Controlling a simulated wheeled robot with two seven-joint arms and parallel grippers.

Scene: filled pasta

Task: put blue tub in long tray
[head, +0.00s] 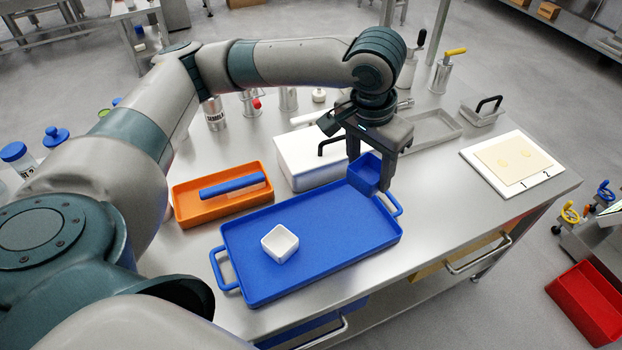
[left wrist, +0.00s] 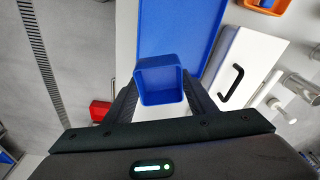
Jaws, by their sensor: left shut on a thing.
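The blue tub (head: 364,172) is a small square open-topped tub. My left gripper (head: 375,170) is shut on it at the far right end of the long tray. In the left wrist view the blue tub (left wrist: 160,80) sits between the two fingers and looks empty. The long tray (head: 330,262) is blue with a loop handle at each end and lies on the steel table. From these views I cannot tell whether the tub touches the tray. My right gripper is not in view.
A white tub (head: 280,243) stands in the tray's left half. An orange tray (head: 190,212) with a blue bar and a white box (head: 300,170) with a black handle stand behind. A white board (head: 530,180) lies at right. The tray's middle is clear.

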